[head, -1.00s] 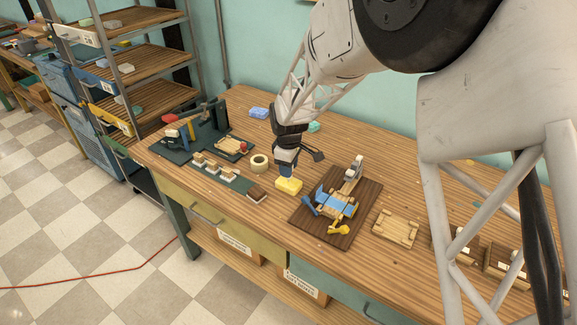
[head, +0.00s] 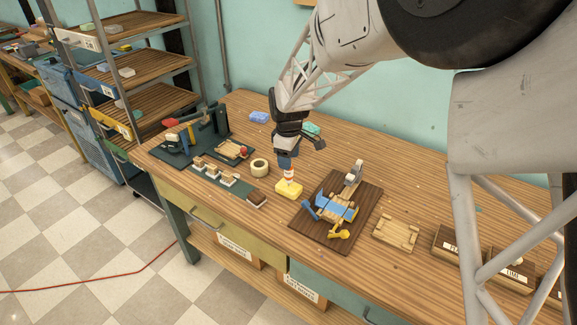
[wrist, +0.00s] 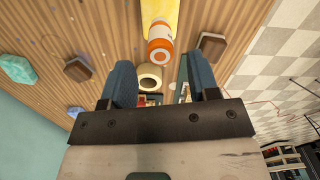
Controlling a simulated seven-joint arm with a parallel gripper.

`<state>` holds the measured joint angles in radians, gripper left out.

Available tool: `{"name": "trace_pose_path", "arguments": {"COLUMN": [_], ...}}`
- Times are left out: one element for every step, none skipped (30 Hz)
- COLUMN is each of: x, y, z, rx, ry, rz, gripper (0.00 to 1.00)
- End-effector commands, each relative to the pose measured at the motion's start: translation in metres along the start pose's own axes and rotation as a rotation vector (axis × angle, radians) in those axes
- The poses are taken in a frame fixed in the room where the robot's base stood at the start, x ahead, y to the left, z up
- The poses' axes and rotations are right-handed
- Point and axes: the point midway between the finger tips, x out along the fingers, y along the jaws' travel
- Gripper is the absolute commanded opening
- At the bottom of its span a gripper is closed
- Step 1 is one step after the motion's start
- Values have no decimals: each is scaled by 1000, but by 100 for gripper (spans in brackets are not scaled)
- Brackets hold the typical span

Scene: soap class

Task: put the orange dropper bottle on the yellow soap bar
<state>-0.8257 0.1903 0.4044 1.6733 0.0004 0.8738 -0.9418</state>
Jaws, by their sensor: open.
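The orange dropper bottle (wrist: 160,45), with a white label band and orange cap, stands upright on the yellow soap bar (head: 289,190). In the head view the small bottle (head: 289,175) shows just below my gripper (head: 287,158). In the wrist view the soap bar (wrist: 160,10) shows behind the bottle at the top edge. The blue fingers of my gripper (wrist: 160,82) are spread wide with nothing between them. They are apart from the bottle, above it.
A tape roll (head: 260,166) lies left of the soap. A dark wooden board (head: 350,190) with a blue clamp jig is close on the right. A brown block (head: 257,199) lies at the front left. A green soap (head: 311,128) and a blue soap (head: 259,117) lie further back.

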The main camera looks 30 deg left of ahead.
Motion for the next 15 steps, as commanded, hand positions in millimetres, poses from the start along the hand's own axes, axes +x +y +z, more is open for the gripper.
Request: {"name": "trace_pose_path", "arguments": {"x": [-9, -14, -21, -26, -31, -37, -40, -44, -49, -52, -54, -58, -60, -62, -64], "y": [0, 0, 0, 0, 0, 0, 0, 0, 0, 0, 0, 0, 0, 0, 0], "z": [0, 0, 0, 0, 0, 0, 0, 0, 0, 0, 0, 0, 0, 0, 0], "rx": [0, 0, 0, 0, 0, 0, 0, 0, 0, 0, 0, 0, 0, 0, 0], "ry": [1, 1, 1, 2, 2, 1, 1, 1, 1, 1, 0, 0, 0, 0, 0], "rz": [2, 1, 2, 2, 2, 2, 1, 1, 1, 1, 0, 0, 0, 0, 0], "gripper": [55, 55, 55, 55, 55, 55, 55, 55, 55, 55, 55, 55, 55, 55, 55]}}
